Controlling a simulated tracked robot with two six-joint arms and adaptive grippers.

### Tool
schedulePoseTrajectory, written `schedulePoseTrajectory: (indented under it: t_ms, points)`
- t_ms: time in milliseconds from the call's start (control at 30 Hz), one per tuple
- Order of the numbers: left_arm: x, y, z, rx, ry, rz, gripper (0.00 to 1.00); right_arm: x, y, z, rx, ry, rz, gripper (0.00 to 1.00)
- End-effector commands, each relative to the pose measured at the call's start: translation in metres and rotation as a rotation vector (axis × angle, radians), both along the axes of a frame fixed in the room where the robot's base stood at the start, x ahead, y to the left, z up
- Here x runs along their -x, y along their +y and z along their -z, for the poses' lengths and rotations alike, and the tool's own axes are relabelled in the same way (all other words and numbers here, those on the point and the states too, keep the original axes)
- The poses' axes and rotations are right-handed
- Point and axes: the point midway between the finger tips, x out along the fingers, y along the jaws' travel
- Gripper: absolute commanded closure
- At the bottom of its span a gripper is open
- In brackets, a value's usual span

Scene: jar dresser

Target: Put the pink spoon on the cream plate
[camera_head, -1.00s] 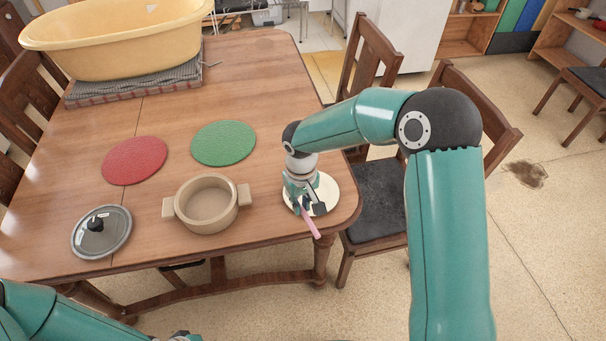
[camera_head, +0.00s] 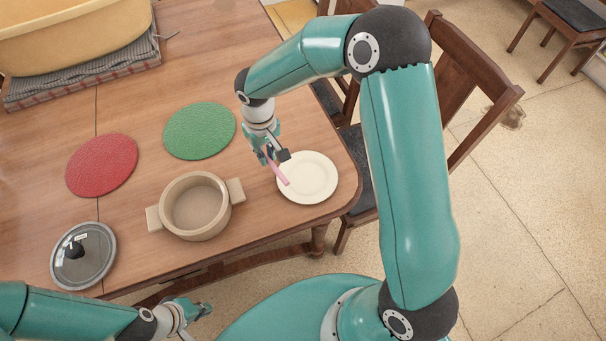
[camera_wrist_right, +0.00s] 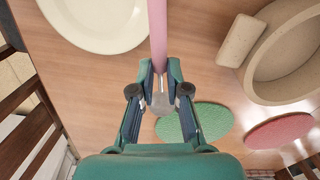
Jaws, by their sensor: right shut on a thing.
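The cream plate (camera_head: 312,182) lies on the table near its right corner. It also shows at the upper left of the right wrist view (camera_wrist_right: 88,22). My right gripper (camera_head: 271,157) is at the plate's left side, shut on the pink spoon (camera_head: 280,174). In the head view the spoon's free end overlaps the plate's left part. In the right wrist view the spoon (camera_wrist_right: 158,35) points up from between the fingertips (camera_wrist_right: 159,88), beside the plate. Its height above the table is unclear. My left gripper (camera_head: 196,311) is low in the head view, away from the table things; its fingers are unclear.
A beige pot (camera_head: 196,207) with two handles stands left of the plate. Green (camera_head: 199,131) and red (camera_head: 101,165) round mats lie behind it. A glass lid (camera_head: 83,256) is at front left. A yellow tub (camera_head: 75,35) stands at back left. Chairs flank the right edge.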

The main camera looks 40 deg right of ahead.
Motion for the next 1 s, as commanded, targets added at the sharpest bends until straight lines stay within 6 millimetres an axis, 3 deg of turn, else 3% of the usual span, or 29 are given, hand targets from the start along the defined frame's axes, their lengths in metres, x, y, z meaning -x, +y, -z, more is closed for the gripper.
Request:
schedulePoseTrajectory:
  t_ms: [133, 267, 500, 700, 867, 1000]
  points:
    - [0.0, 0.0, 0.006, 0.0, 0.0, 0.001, 1.0, 0.0, -0.008, -0.002, 0.004, -0.002, 0.02, 1.0]
    - [0.0, 0.0, 0.028, 0.0, -0.001, 0.001, 1.0, -0.003, -0.024, -0.016, 0.017, -0.011, 0.064, 1.0]
    - [0.0, 0.0, 0.085, 0.0, 0.0, 0.0, 1.0, 0.016, -0.065, -0.075, 0.024, -0.01, 0.186, 1.0]
    - [0.0, 0.0, 0.108, 0.0, -0.001, 0.0, 1.0, 0.044, -0.082, -0.112, 0.002, 0.004, 0.242, 1.0]
    - [0.0, 0.0, 0.112, 0.0, -0.001, 0.001, 1.0, 0.051, -0.085, -0.104, -0.002, 0.014, 0.25, 1.0]
    - [0.0, 0.0, 0.116, 0.0, -0.001, 0.001, 1.0, 0.052, -0.085, -0.07, -0.001, 0.018, 0.25, 1.0]
